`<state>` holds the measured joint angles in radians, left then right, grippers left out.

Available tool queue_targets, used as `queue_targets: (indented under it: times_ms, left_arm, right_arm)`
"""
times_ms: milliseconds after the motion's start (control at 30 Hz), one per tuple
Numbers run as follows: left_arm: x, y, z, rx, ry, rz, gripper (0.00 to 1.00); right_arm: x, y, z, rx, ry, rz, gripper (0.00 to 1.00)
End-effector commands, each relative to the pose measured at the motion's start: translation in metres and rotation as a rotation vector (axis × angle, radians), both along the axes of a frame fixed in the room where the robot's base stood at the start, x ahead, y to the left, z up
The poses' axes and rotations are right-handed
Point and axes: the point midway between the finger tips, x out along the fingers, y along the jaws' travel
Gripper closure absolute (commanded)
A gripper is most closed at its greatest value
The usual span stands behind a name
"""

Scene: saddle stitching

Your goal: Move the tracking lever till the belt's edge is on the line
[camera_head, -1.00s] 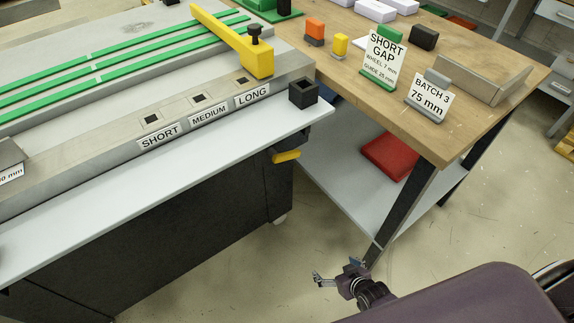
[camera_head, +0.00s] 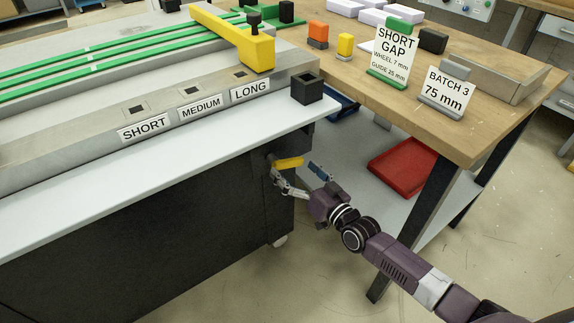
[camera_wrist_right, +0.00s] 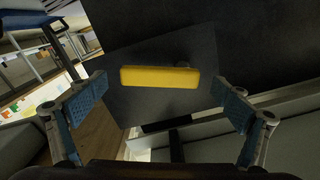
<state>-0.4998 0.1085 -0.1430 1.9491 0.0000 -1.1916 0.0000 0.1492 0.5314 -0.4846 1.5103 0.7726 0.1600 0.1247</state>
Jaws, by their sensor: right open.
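The yellow tracking lever (camera_head: 288,162) sticks out from the dark end of the machine, just under the pale top's right corner. In the right wrist view the lever (camera_wrist_right: 159,77) is a yellow bar between the two fingers, with dark space on both sides. My right gripper (camera_head: 298,178) is open around the lever, and I see no finger touching it. It also shows in the right wrist view (camera_wrist_right: 160,98) with blue pads spread wide. Green belts (camera_head: 90,62) with pale marks run along the machine top. My left gripper is not in view.
A yellow arm (camera_head: 237,40) lies across the belts. A black square holder (camera_head: 307,89) sits at the top's corner above the lever. The wooden table (camera_head: 430,135) stands right, with signs, blocks and a red tray (camera_head: 402,168) on its lower shelf.

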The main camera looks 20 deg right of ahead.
Motion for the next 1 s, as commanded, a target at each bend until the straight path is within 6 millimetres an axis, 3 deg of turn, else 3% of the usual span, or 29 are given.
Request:
queue_targets:
  times_ms: [200,600,1000]
  left_arm:
    - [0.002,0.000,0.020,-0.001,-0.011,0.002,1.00]
    - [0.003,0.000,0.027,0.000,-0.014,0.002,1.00]
    - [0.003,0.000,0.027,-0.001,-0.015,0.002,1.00]
  right_arm:
    - [0.026,0.009,-0.001,-0.002,-0.001,0.000,0.06]
    - [0.033,0.012,-0.001,-0.002,0.001,0.001,0.06]
    - [0.032,0.012,-0.001,-0.002,0.001,0.001,0.50]
